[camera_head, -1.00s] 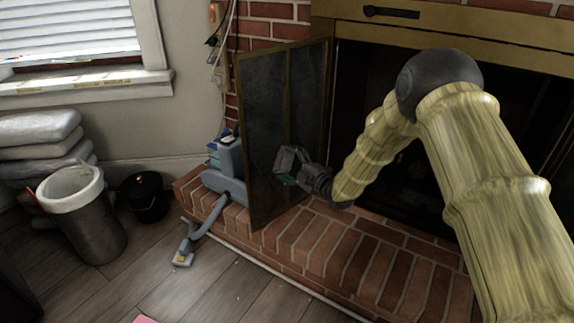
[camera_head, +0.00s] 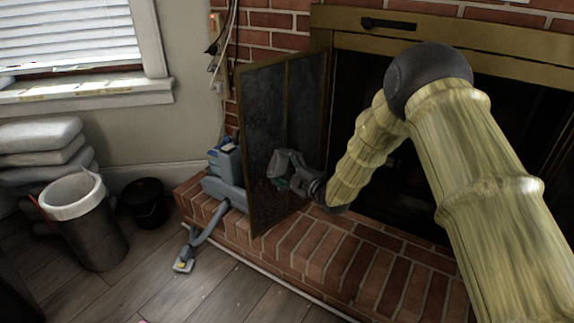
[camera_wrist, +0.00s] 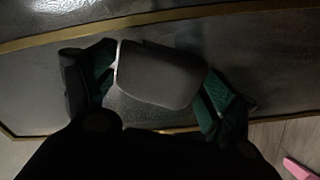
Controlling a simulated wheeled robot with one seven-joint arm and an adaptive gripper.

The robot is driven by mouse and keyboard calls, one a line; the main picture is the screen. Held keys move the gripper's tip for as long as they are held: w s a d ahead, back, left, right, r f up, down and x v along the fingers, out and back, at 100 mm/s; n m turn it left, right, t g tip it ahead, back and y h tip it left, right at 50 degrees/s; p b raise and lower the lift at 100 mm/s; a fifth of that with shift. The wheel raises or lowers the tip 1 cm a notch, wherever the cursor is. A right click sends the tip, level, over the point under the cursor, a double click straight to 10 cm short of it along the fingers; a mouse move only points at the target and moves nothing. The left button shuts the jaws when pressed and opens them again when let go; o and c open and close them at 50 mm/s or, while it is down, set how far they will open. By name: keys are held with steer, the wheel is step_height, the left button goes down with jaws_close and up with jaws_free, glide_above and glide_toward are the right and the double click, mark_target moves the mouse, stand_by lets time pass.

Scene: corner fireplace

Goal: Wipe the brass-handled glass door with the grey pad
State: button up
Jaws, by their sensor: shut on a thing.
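The glass door (camera_head: 264,112) stands swung open at the left of the fireplace, a dark pane in a brass-coloured frame with a vertical bar. It fills most of the wrist view (camera_wrist: 260,65). My gripper (camera_head: 275,172) is in front of the door's lower half. In the wrist view my gripper (camera_wrist: 160,85) is shut on the grey pad (camera_wrist: 160,73), held between its green-lined fingers. The pad lies over the pane; I cannot tell whether it touches the glass. The pad is hard to make out in the head view.
A brick hearth (camera_head: 330,250) runs below the door. A grey-blue vacuum-like appliance (camera_head: 225,180) sits behind the door, its hose end on the floor. A dark bin (camera_head: 95,235) and a black bucket (camera_head: 146,203) stand left. A pink thing (camera_wrist: 298,168) lies on the floor.

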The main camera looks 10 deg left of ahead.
mark_target(255, 173)
steer(key=shift+s+a+r+p, duration=0.1)
steer(key=shift+s+a+p, duration=0.15)
steer(key=shift+s+a, duration=0.45)
steer(key=shift+s+a+r+p, duration=0.1)
steer(key=shift+s+a+p, duration=0.1)
steer(key=shift+s+a, duration=0.4)
steer(key=shift+s+a+f+p, duration=0.15)
steer(key=shift+s+a, duration=0.25)
steer(key=shift+s, duration=0.4)
steer(key=shift+s+a+r+p, duration=0.1)
steer(key=shift+s+a+p, duration=0.25)
steer(key=shift+s, duration=0.5)
steer(key=shift+s+a+f+p, duration=0.15)
steer(key=shift+s+a, duration=0.3)
steer(key=shift+s, duration=0.35)
steer(key=shift+d, duration=0.1)
steer(key=shift+p+v, duration=0.7)
steer(key=shift+v, duration=2.25)
steer(key=v, duration=0.3)
steer(key=shift+r+p, duration=0.1)
steer(key=shift+p, duration=0.2)
